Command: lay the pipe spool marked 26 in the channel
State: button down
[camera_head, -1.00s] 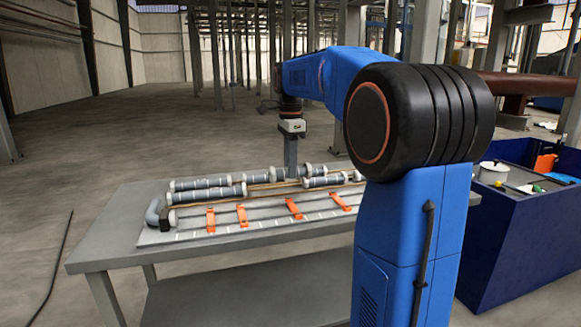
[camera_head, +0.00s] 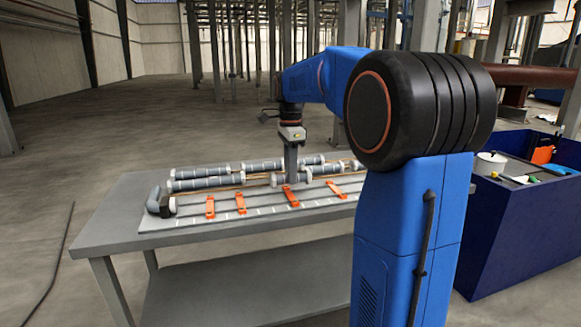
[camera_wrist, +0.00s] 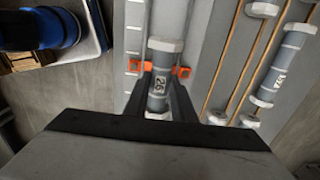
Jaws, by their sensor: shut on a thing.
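My gripper (camera_head: 291,172) is shut on the pipe spool marked 26 (camera_wrist: 158,92), a grey tube with white collars. The spool also shows in the head view (camera_head: 282,179), near the middle of the board. In the wrist view its label reads 26 between the dark fingers (camera_wrist: 160,96). The spool lies lengthwise along the channel (camera_wrist: 163,18), over it. Orange clamp parts (camera_wrist: 185,72) show on both sides of it. I cannot tell whether the spool touches the channel floor. My gripper body hides the near part.
Several other grey spools (camera_head: 200,171) lie on copper-coloured rails at the back of the board; one labelled spool (camera_wrist: 279,75) is right of mine. A grey elbow (camera_head: 157,200) stands at the channel's left end. Several orange clamps (camera_head: 210,206) line the front. A blue bin (camera_head: 515,235) stands right.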

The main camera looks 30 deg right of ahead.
jog(key=shift+f, duration=1.9)
jog(key=c, duration=1.4)
grip_release()
jog(key=shift+r, duration=0.1)
notch_tip(320, 180, up, 17)
